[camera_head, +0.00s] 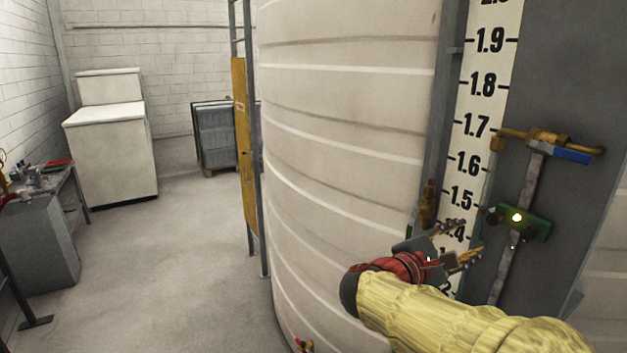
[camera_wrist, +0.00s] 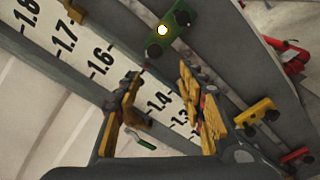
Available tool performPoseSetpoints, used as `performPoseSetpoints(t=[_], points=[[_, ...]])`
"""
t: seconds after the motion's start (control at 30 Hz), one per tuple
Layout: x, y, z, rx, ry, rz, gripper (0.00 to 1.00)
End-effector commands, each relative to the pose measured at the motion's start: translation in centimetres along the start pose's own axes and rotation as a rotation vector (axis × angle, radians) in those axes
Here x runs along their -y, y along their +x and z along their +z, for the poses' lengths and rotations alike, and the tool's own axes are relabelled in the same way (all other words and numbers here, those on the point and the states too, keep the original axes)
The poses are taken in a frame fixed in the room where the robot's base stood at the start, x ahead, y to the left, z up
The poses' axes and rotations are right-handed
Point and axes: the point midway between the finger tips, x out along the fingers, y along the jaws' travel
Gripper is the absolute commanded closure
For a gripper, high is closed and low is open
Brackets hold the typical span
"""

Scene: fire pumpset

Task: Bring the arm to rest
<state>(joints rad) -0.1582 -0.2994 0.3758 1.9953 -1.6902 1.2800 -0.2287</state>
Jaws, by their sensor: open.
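My gripper (camera_head: 462,243) is at the end of my yellow-sleeved arm, at the lower right of the head view. It is in front of the level scale (camera_head: 480,100), near the 1.4 mark, beside the large pale tank (camera_head: 345,150). In the wrist view my gripper (camera_wrist: 165,105) has its two yellow-padded fingers spread apart. Nothing is between them; the scale shows behind. The fingers hide part of the scale's lower numbers.
A green box with a lit lamp (camera_head: 518,218) is just right of my gripper. A brass valve with a blue handle (camera_head: 570,155) is above it. A yellow board (camera_head: 240,140) and ladder rails stand left of the tank.

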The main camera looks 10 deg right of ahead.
Motion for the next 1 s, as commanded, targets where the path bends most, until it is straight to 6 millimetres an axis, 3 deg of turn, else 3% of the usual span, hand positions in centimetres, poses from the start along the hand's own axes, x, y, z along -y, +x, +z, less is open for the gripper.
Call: performPoseSetpoints(t=[0.13,0.27,0.4,0.5,0.63,0.8,0.9,1.0], points=[[5.7,-0.7,-2.9,-0.095,0.078,-0.173,0.6],[12.7,-3.4,-5.0,-0.197,0.225,-0.409,0.6],[19.5,-7.9,-7.0,-0.284,0.427,-0.664,0.6],[23.4,-11.8,-8.4,-0.337,0.589,-0.841,0.6],[26.9,-16.9,-10.1,-0.399,0.807,-1.052,0.6],[29.2,-22.4,-11.8,-0.47,1.061,-1.26,0.6],[30.0,-24.8,-12.3,-0.512,1.191,-1.347,0.6],[30.6,-25.9,-12.2,-0.54,1.268,-1.377,0.6]])
